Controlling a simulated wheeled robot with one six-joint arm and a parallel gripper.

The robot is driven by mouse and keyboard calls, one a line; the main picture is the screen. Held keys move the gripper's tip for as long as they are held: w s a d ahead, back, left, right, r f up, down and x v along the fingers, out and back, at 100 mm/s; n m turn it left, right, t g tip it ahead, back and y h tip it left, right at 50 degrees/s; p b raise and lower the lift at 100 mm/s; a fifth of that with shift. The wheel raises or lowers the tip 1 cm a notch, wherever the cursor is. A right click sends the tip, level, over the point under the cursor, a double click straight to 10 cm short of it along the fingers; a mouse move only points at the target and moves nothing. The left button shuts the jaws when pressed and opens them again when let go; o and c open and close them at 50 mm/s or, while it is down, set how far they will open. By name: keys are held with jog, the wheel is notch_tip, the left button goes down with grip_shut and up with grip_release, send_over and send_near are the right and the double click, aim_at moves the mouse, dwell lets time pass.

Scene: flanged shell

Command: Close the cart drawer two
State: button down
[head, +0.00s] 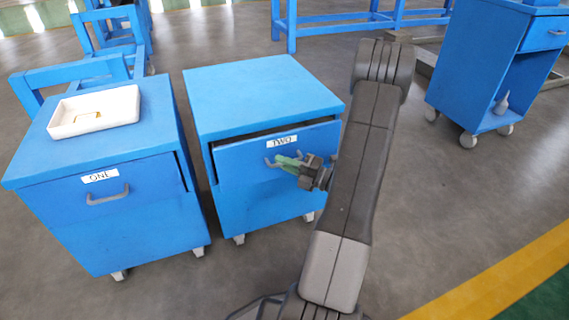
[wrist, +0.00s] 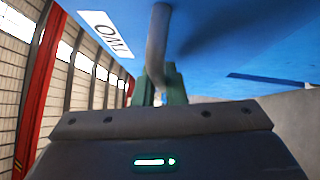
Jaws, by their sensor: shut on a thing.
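The blue cart labelled TWO (head: 262,90) stands in the middle of the head view. Its drawer two (head: 240,156) is slightly pulled out, with a dark gap along its top edge. My gripper (head: 290,161) is at the drawer front, its green fingers shut on the grey drawer handle (head: 270,162). In the wrist view the handle (wrist: 157,45) runs down between the green fingers (wrist: 160,88), beside the TWO label (wrist: 106,33). My arm hides the right side of the cart in the head view.
A blue cart labelled ONE (head: 105,215) stands close on the left with a white tray (head: 95,111) on top. Another blue cart (head: 490,70) stands at the back right. Blue frames (head: 340,22) stand behind. The grey floor at the right is clear.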

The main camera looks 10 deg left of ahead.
jog(key=shift+w+a+p, duration=0.55)
jog(key=shift+w+p, duration=0.15)
jog(key=shift+w, duration=0.2)
jog(key=shift+w+a+p, duration=0.55)
jog(key=shift+w+p, duration=0.1)
jog(key=shift+w, duration=0.2)
jog(key=c, duration=1.5)
grip_release()
jog(key=shift+a, duration=0.1)
jog(key=p+v, duration=0.4)
jog(key=v, duration=1)
